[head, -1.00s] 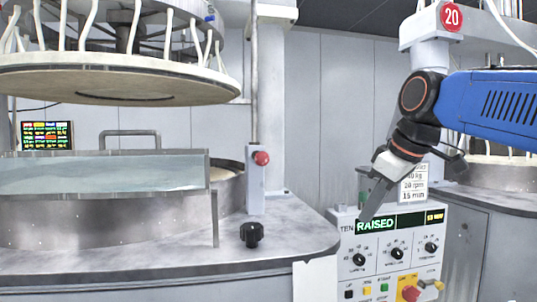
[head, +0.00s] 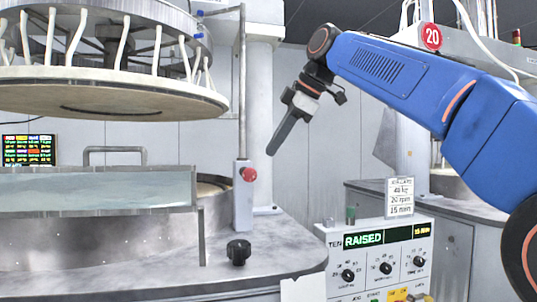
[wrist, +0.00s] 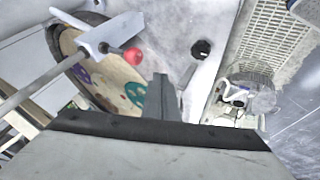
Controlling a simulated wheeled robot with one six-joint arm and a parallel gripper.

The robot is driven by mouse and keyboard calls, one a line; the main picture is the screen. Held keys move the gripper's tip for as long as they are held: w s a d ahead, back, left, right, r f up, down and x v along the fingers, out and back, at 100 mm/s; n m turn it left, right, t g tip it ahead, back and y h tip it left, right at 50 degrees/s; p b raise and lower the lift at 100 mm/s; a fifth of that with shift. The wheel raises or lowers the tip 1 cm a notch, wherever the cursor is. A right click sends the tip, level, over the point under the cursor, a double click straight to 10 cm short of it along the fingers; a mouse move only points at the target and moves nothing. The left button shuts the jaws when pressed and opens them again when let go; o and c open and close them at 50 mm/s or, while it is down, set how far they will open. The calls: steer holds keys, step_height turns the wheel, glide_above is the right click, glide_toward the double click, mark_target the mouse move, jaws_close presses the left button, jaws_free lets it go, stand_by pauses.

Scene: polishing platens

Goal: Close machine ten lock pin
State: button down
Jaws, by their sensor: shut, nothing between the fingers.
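The lock pin's red knob (head: 249,174) is on the front of a grey post bracket at the right end of the machine's tank. It also shows in the wrist view (wrist: 133,56), left of and beyond my fingertips. My gripper (head: 271,151) is shut and empty, pointing down and left, and appears above and slightly right of the knob in the head view. In the wrist view its fingers (wrist: 161,98) are together. A gap shows between them and the knob. The panel marked TEN (head: 380,245) reads RAISED.
A round upper platen (head: 110,103) hangs over the tank at left. A black knob (head: 238,252) stands on the metal deck below the red knob. A vertical rod (head: 242,80) rises from the bracket. A sign (head: 400,197) stands behind the panel.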

mark_target(247, 173)
steer(key=w+a+f, duration=0.5)
steer(key=w+f, duration=0.1)
steer(key=f, duration=0.1)
steer(key=shift+w+a, duration=0.3)
steer(key=shift+w, duration=0.05)
stand_by(0.4)
steer(key=w, duration=0.1)
steer(key=w+a, duration=0.1)
steer(key=w, duration=0.3)
steer(key=shift+w+a, duration=0.25)
steer(key=shift+a, duration=0.1)
steer(key=shift+s+r, duration=0.1)
